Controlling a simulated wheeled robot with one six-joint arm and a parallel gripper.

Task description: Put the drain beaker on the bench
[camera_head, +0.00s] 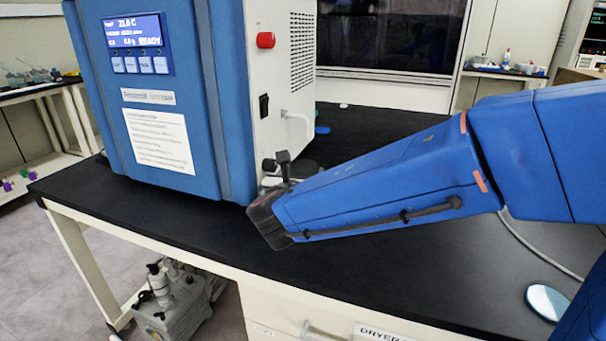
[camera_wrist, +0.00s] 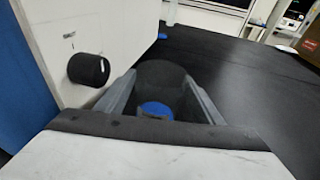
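In the wrist view, a dark round vessel, which I take for the drain beaker (camera_wrist: 160,75), sits between the fingers of my gripper (camera_wrist: 160,92). A blue disc shows inside its lower part. Both fingers lie against its sides, with no clear gap. Its base is hidden, so I cannot tell its height over the bench. In the head view my gripper (camera_head: 268,218) is at the right front corner of the freeze dryer (camera_head: 215,100), over the black bench (camera_head: 370,255). The arm hides the beaker there.
A black knob (camera_wrist: 88,70) sticks out of the dryer's side, just left of my gripper. A small blue item (camera_head: 322,130) lies farther back on the bench. A pale round disc (camera_head: 547,302) lies at the right. The bench right of the gripper is clear in the wrist view.

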